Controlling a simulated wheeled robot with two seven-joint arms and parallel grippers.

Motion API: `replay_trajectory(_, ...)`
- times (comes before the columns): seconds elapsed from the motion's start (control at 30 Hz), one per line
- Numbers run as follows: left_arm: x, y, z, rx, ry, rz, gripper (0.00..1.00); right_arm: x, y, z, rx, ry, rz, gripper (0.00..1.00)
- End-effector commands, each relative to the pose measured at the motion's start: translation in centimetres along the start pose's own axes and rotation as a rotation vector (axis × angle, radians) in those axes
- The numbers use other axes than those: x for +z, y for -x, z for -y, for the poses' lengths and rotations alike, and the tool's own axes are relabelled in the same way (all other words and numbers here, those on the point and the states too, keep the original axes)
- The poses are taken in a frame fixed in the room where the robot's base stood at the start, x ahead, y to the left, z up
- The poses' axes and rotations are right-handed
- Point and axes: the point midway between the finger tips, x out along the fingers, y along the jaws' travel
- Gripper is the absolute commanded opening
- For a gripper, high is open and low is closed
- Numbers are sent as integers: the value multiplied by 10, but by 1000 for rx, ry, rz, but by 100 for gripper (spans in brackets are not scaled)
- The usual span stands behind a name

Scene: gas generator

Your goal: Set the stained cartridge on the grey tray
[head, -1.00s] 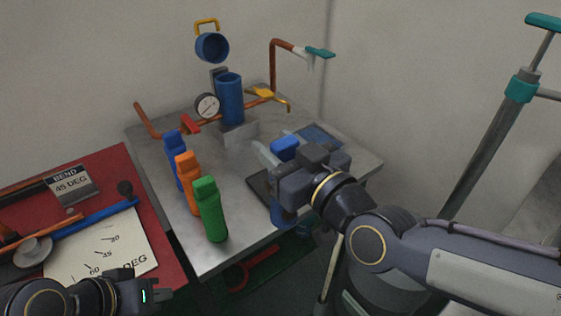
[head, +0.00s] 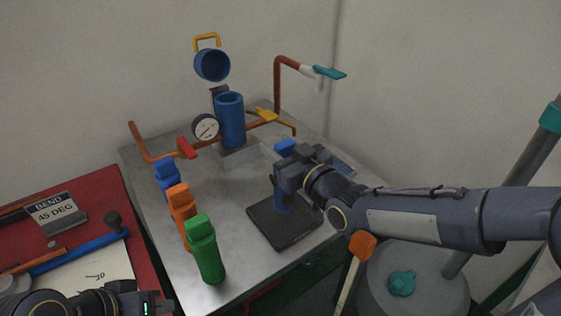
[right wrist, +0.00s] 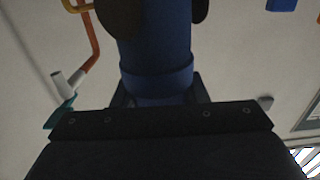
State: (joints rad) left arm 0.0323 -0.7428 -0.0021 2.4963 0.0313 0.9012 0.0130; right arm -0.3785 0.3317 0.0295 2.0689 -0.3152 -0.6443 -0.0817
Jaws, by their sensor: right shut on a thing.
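The blue cartridge (head: 284,201) is upright in my right gripper (head: 287,172), its top showing above the jaws and its lower end below. In the right wrist view the blue cartridge (right wrist: 155,50) fills the middle, with dark brown patches on both sides. My right gripper is shut on it. The dark grey square tray (head: 283,238) lies near the table's front right edge. The cartridge's lower end is over the tray's back part; I cannot tell whether it touches. My left gripper (head: 155,304) is at the bottom left, its jaws unclear.
Blue (head: 167,180), orange (head: 181,215) and green (head: 206,250) bottles stand in a row left of the tray. A blue open cylinder (head: 230,120) with a gauge (head: 206,128) and copper pipes stands behind. A blue-grey panel (head: 342,165) lies behind the gripper.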

Motion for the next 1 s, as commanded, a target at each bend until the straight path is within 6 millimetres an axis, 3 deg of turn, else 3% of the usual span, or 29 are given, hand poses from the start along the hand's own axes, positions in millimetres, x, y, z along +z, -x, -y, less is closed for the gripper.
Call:
replay_trajectory(0.17, 0, 0, 0, 0, 0, 0, 0, 12, -8, -6, 2, 0, 0, 3)
replay_trajectory(0.4, 1, -3, 1, 0, 0, 0, 0, 43, -11, -7, 0, 0, 1, 3)
replay_trajectory(0.83, 3, -7, 3, 0, 0, 0, 0, 49, -11, -8, 1, 1, -2, 3)
replay_trajectory(0.87, 3, -6, 3, 0, 0, 0, 0, 49, -10, -7, 1, 1, -1, 41)
replay_trajectory(1.0, 3, -5, 2, 0, 0, 0, 0, 48, -10, -7, 1, 0, -1, 59)
